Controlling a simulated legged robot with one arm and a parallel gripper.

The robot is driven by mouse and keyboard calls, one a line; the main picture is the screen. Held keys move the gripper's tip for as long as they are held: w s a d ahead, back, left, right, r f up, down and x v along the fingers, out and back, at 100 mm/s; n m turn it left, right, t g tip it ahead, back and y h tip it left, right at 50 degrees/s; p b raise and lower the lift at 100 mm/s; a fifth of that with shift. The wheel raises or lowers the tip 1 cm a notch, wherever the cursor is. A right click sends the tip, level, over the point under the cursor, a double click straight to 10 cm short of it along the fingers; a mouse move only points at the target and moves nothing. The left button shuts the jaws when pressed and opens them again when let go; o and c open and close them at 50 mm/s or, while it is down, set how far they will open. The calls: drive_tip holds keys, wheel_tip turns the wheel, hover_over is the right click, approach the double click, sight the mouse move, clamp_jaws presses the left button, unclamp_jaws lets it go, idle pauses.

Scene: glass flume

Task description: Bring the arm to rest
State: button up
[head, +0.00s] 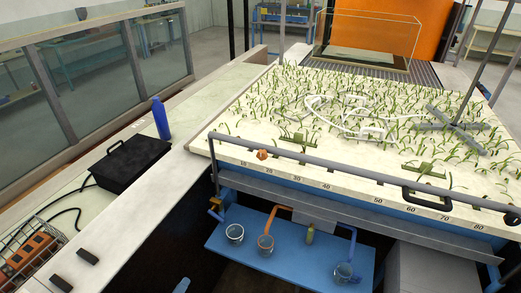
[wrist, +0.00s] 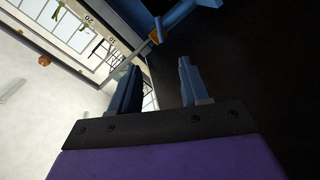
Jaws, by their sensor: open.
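My gripper (wrist: 159,65) shows in the wrist view, with two blue fingers on a dark plate and a purple body below. The fingers stand apart with nothing between them, so it is open and empty. Beyond the fingertips are the numbered edge of the flume bed and dark space to the right. I cannot make out my arm or gripper in the head view.
The flume bed (head: 235,149) with green plants fills the right of the head view, with a grey rail (head: 300,157) along its front. A blue shelf (head: 285,262) with jars sits below. A black box (head: 131,163) and a blue bottle (head: 161,118) stand at left.

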drive_tip(key=w+a+r+m+g+y, duration=0.3)
drive_tip(key=w+a+r+g+y, duration=0.15)
drive_tip(key=w+r, duration=0.8)
drive_tip(key=d+r+g+y, duration=0.45)
drive_tip(key=d+r, duration=0.45)
drive_tip(key=r, duration=0.5)
drive_tip(key=s+d+r+m+g, duration=0.1)
drive_tip(key=s+d+r+g, duration=0.15)
drive_tip(key=s+d, duration=0.45)
drive_tip(key=s+d+r+m+g, duration=0.1)
drive_tip(key=s+d+r, duration=0.3)
drive_tip(key=d, duration=0.6)
drive_tip(key=s+d+r+m+g+h, duration=0.1)
drive_tip(key=s+d+m+g+h, duration=0.1)
drive_tip(key=s+d, duration=0.7)
drive_tip(key=s+d+r+m+g+h, duration=0.1)
drive_tip(key=s+d+g+h, duration=0.1)
drive_tip(key=s+d, duration=0.8)
drive_tip(key=s, duration=0.6)
drive_tip(key=shift+d+r+m+g, duration=0.25)
drive_tip(key=shift+d+m+g, duration=0.05)
drive_tip(key=shift+m+g, duration=0.1)
